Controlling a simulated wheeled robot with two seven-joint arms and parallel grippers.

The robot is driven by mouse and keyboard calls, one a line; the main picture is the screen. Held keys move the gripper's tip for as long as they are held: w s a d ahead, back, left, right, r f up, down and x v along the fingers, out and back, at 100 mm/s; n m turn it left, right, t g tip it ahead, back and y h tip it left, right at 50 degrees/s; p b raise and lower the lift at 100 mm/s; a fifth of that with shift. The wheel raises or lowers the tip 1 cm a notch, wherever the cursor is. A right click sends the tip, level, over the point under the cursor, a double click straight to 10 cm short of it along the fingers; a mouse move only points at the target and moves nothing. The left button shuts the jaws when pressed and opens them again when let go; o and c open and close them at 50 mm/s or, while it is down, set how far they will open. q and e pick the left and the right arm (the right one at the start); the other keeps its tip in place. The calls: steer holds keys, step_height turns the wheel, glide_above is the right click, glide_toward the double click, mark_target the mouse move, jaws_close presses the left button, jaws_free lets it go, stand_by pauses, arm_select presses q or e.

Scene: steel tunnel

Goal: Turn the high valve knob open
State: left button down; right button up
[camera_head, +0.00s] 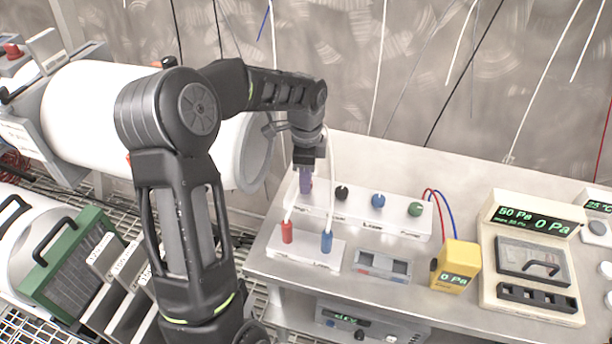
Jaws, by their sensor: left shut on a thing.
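A white valve panel (360,214) stands on the steel bench, with a row of round knobs on its top. A black knob (341,193), a blue knob (378,200) and a green knob (415,209) show clearly. My left gripper (307,182) points down at the panel's left end and is shut on the knob there, left of the black one. The gripper hides most of that knob, so its turn cannot be told. The small labels before the knobs are too small to read for sure. My right gripper is not in view.
In front stands a white block (304,259) with a red plug (287,231) and a blue plug (326,242). White cables run up beside my gripper. A yellow meter (456,266) and a pressure gauge box (530,262) stand right. A large white cylinder (100,112) lies left.

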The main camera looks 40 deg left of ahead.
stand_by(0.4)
arm_select(q)
steer(key=c, duration=1.1)
jaws_free()
steer(key=shift+o, duration=0.2)
step_height(320, 180, up, 8)
steer(key=shift+f, duration=0.1)
